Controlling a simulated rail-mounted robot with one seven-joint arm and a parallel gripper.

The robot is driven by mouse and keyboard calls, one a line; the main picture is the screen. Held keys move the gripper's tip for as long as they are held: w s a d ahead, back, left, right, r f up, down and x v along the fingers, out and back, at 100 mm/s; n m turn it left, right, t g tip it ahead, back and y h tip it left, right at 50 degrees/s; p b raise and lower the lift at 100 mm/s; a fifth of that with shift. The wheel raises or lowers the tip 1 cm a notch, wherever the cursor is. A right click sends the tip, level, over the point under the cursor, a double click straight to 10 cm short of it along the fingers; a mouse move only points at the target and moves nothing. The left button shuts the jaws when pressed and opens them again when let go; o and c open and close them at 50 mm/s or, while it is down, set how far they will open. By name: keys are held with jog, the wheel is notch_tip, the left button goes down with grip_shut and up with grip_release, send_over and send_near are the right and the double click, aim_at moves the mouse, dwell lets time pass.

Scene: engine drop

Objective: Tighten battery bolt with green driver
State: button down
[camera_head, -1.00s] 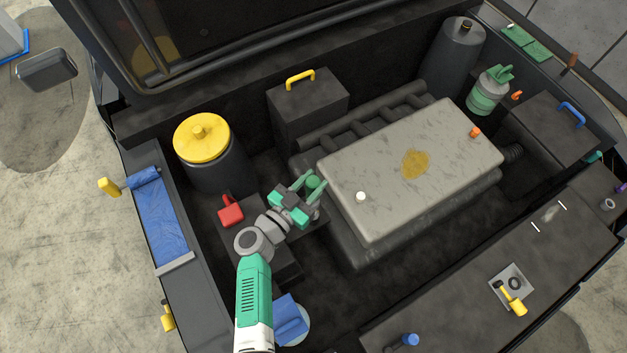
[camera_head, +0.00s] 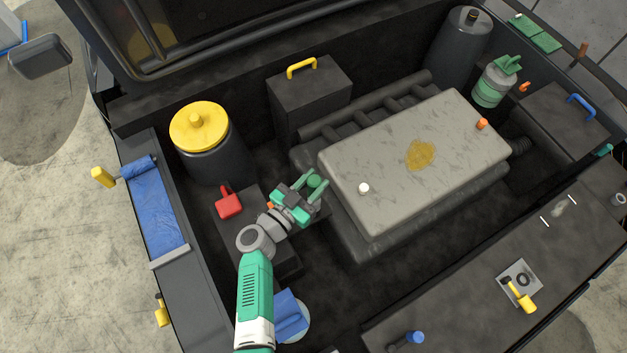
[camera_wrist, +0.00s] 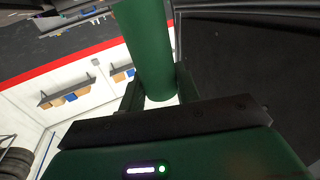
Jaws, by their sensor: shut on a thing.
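My gripper (camera_head: 312,192) is shut on the green driver (camera_head: 314,181), whose round green end shows between the fingers. In the wrist view the driver's thick green handle (camera_wrist: 143,45) fills the space between the jaws. The gripper is over the right end of the dark battery box (camera_head: 240,232), just left of the grey engine cover (camera_head: 415,165). A red terminal cap (camera_head: 228,204) is on the battery, left of the gripper. The driver's tip and the bolt under it are hidden by the gripper, so I cannot tell if they touch.
A reservoir with a yellow cap (camera_head: 199,127) stands behind the battery. A dark box with a yellow handle (camera_head: 301,68) stands behind the engine cover. A blue cloth (camera_head: 154,212) lies on the left ledge. A yellow-handled tool (camera_head: 520,296) lies on the front right ledge.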

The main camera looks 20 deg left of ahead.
jog(key=shift+f+b, duration=0.9)
jog(key=shift+f, duration=0.5)
jog(key=c, duration=1.6)
grip_release()
jog(key=shift+c, duration=0.2)
grip_shut()
jog(key=shift+r+p, duration=0.25)
jog(key=shift+p, duration=0.2)
